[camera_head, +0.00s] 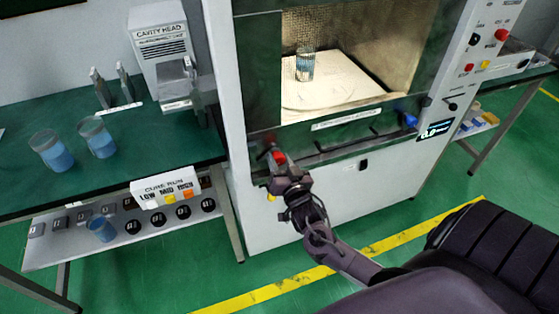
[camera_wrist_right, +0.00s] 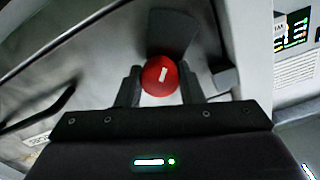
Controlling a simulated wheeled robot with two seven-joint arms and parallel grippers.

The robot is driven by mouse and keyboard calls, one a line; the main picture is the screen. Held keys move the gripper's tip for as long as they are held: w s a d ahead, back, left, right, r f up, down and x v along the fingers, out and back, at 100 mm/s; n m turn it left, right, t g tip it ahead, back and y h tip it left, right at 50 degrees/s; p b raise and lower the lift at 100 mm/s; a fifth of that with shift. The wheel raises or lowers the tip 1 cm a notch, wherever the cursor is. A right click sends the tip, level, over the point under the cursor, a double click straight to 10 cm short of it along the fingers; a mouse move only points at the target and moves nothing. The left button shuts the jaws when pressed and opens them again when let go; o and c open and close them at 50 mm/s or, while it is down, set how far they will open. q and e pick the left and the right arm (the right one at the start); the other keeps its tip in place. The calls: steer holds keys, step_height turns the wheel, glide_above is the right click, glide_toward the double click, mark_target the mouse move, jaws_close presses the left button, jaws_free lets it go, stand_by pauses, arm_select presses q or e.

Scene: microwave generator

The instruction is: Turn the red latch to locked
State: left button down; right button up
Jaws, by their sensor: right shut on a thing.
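The red latch (camera_head: 279,158) is a round red knob low on the left of the microwave's front, below the door window. In the right wrist view the red latch (camera_wrist_right: 160,75) has a short white mark, tilted slightly from upright. My right gripper (camera_head: 284,172) is at the latch, with one finger on each side of the knob. In the wrist view my right gripper (camera_wrist_right: 160,88) is shut on the knob. A dark plate shows behind the knob. My left gripper is not in view.
The microwave cabinet (camera_head: 340,190) holds a glass (camera_head: 305,65) of blue liquid on a pale plate. A blue knob (camera_head: 409,120) sits at its lower right. On the left, a green bench (camera_head: 110,185) carries two beakers (camera_head: 51,152). A yellow line (camera_head: 400,241) crosses the open floor.

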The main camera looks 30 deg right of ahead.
steer(key=m, duration=0.4)
steer(key=shift+m+p, duration=0.3)
steer(key=shift+p, duration=0.05)
steer(key=m, duration=0.3)
steer(key=shift+m+p, duration=0.35)
steer(key=shift+m, duration=0.05)
steer(key=m+p, duration=0.1)
steer(key=m, duration=0.2)
steer(key=shift+m, duration=0.3)
steer(key=shift+m+p, duration=0.5)
steer(key=shift+m, duration=1.4)
steer(key=shift+f, duration=0.1)
steer(key=o, duration=1)
